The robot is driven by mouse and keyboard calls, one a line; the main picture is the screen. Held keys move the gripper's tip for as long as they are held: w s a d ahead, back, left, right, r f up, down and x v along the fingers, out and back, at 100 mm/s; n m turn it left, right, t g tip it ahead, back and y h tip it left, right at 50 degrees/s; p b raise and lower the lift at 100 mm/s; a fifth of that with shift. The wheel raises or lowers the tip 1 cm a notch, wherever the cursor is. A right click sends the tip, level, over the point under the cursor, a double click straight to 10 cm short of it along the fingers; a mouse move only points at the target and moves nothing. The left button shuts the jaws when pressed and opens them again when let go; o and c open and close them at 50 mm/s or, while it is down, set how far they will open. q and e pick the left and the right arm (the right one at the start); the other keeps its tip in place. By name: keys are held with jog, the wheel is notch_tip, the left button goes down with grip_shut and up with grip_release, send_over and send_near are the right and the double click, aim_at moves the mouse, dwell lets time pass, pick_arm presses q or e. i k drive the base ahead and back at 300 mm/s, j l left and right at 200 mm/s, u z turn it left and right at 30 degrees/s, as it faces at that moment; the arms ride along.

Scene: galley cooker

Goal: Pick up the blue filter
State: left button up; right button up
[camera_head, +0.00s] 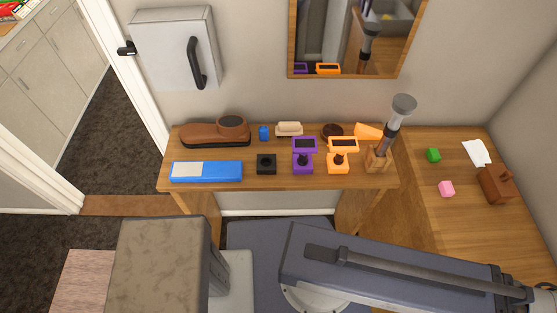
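Two blue things lie on the narrow wooden table (222,185). One is a long flat blue box (222,172) with a pale panel at its left end, at the table's front left corner. The other is a small upright blue piece (264,133) at the back, between a brown shoe-shaped object (216,131) and a pale brush (289,129). I cannot tell from this view which one is the filter. Both stand free. Neither of my grippers is in view.
A black block (266,164), a purple device (303,155), an orange device (340,155) and a grey-topped tool (397,115) in a wooden holder share the table. A mirror (356,79) and white cabinet (172,50) hang behind. A wooden counter (455,235) is at right.

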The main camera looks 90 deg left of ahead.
aim_at(193, 172)
jog(key=u, duration=3.4)
jog(key=k+j, duration=0.55)
jog(key=i+j+z, duration=0.1)
jog(key=j, duration=0.25)
jog(key=i+j+z, duration=0.1)
jog(key=j, duration=0.3)
jog(key=i+j+z, duration=0.1)
jog(key=j, duration=0.25)
jog(key=i+j+z, duration=0.1)
jog(key=j, duration=0.3)
jog(key=i+j+z, duration=0.1)
jog(key=j, duration=0.3)
jog(key=i, duration=0.1)
